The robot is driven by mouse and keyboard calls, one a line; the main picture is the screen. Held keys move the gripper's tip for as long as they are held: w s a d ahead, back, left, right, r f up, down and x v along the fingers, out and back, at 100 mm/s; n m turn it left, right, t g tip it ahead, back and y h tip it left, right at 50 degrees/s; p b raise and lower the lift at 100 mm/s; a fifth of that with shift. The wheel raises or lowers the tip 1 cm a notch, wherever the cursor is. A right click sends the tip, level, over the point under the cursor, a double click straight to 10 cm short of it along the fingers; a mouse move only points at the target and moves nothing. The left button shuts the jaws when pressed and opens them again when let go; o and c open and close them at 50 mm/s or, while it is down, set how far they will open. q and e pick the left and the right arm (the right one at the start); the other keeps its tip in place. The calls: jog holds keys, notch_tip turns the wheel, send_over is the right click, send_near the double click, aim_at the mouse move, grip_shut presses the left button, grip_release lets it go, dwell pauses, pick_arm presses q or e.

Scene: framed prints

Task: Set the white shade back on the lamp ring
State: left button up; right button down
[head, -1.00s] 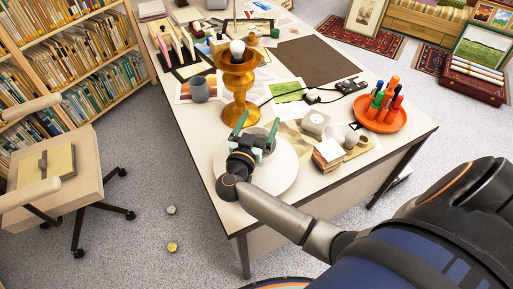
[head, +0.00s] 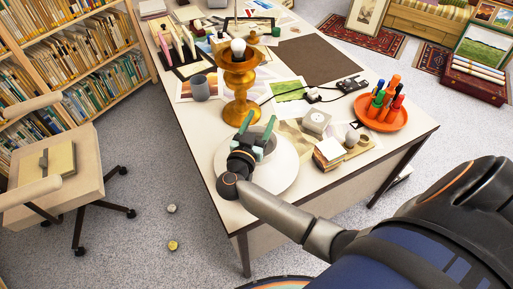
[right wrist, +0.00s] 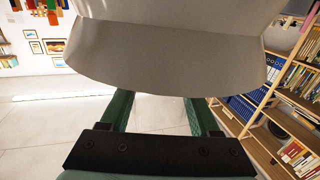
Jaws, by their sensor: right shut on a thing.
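The white shade (head: 284,178) is at the near left corner of the desk, partly hidden by my right gripper. My right gripper (head: 257,127) is over it and shut on it, with green fingers. In the right wrist view the shade (right wrist: 180,50) fills the upper middle, with the green fingers (right wrist: 160,108) reaching its lower edge; the contact itself is hidden. The golden lamp (head: 241,105) stands upright on the desk just beyond the gripper. Its bulb (head: 238,46) is bare above the ring (head: 238,59). My left gripper is not in view.
A grey cup (head: 200,88) stands left of the lamp. An orange tray (head: 381,115) of markers, a small clock (head: 316,121) and a block stack (head: 328,153) are to the right. A black cable runs right of the lamp. A brown mat (head: 318,62) lies bare behind.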

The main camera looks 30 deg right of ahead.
jog(key=shift+r, duration=0.15)
dwell(0.3)
jog(key=r, duration=0.3)
jog(key=r+n+t+y+p, duration=0.1)
jog(key=r, duration=0.3)
jog(key=r+t+p, duration=0.1)
jog(key=r, duration=0.3)
jog(key=shift+s+a+n+y, duration=0.2)
jog(key=shift+s+n+y, duration=0.1)
jog(key=shift+n, duration=0.1)
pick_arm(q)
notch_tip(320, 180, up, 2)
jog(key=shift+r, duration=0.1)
pick_arm(e)
jog(key=s+a+r+n+t+y, duration=0.1)
jog(key=s+a+n+t+y, duration=0.1)
jog(key=s+a+n+y, duration=0.1)
jog(key=s+a+r+n+t+y, duration=0.1)
jog(key=s+a+n+t+y, duration=0.2)
jog(key=a+y, duration=0.5)
jog(key=s+n+y, duration=0.1)
jog(key=n, duration=0.1)
jog(key=shift+s+a+n+y, duration=0.2)
jog(key=shift+a+n+y, duration=0.05)
jog(key=shift+n+y, duration=0.05)
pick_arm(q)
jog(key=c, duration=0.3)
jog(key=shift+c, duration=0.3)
pick_arm(e)
jog(key=shift+d, duration=0.1)
